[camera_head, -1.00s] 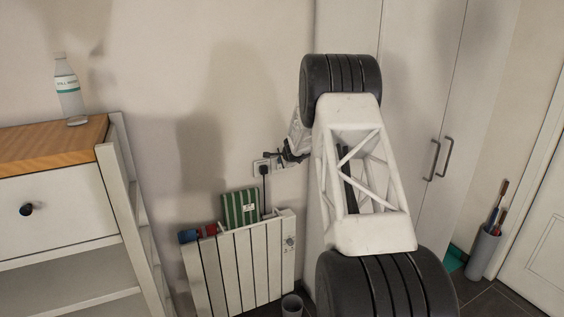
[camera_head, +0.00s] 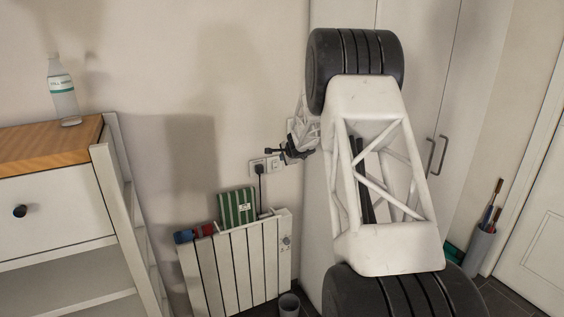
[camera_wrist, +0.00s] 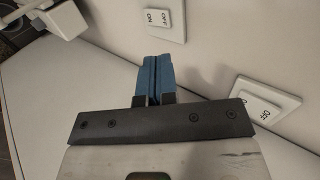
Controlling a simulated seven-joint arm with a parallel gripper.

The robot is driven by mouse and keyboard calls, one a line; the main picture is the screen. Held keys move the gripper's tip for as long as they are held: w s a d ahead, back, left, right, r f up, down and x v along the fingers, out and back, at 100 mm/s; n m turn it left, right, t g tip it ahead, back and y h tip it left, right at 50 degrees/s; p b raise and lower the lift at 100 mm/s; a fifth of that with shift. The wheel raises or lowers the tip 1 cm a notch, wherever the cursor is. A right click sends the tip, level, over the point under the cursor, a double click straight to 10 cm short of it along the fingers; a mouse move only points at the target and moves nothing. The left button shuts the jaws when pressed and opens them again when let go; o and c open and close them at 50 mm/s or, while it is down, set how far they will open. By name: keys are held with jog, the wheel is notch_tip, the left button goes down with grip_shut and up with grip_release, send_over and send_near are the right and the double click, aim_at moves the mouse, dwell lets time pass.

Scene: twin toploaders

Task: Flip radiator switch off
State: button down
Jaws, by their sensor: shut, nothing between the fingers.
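My gripper (camera_wrist: 158,80) is shut and empty, with its blue fingertips together, in the wrist view. A white switch plate (camera_wrist: 180,30) marked ON and OFF is on the wall just beyond the fingertips. A second plate (camera_wrist: 285,95) with similar marks is to the right of the fingers. No radiator label is readable on either. In the head view my gripper (camera_head: 273,151) is small and dark, close to the wall just above the sockets. The white radiator (camera_head: 240,265) stands below, with a small control on its right end. I cannot tell contact or the switch position.
A black plug (camera_head: 259,169) with a cable sits in the wall socket. A green striped item (camera_head: 238,207) rests at the radiator's top. A cabinet (camera_head: 45,205) with a bottle (camera_head: 63,92) stands left; a tall white wardrobe (camera_head: 465,110) stands right, behind my arm.

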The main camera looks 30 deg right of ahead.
jog(key=shift+s+r, duration=0.85)
jog(key=shift+r, duration=0.25)
jog(key=shift+s+r, duration=0.8)
jog(key=shift+r, duration=0.3)
jog(key=s+a+r+n+g+y, duration=0.15)
jog(key=s+a+r+n, duration=0.4)
jog(key=s+a, duration=0.7)
jog(key=s+a+r+n+g+y, duration=0.15)
jog(key=s+a+r+n, duration=0.4)
jog(key=s+a, duration=0.7)
jog(key=s+a+r+n+g, duration=0.1)
jog(key=s+a, duration=0.3)
jog(key=s, duration=0.5)
jog(key=s+a+r+n+g, duration=0.15)
jog(key=s+a, duration=0.25)
jog(key=s, duration=0.5)
jog(key=s+a+f+n+g+h, duration=0.1)
jog(key=s+f+n, duration=0.1)
jog(key=s, duration=0.8)
jog(key=s+a+f+n+g+h, duration=0.1)
jog(key=s+f+n+h, duration=0.1)
jog(key=s, duration=0.9)
jog(key=shift+s+f, duration=0.2)
jog(key=shift+f, duration=0.4)
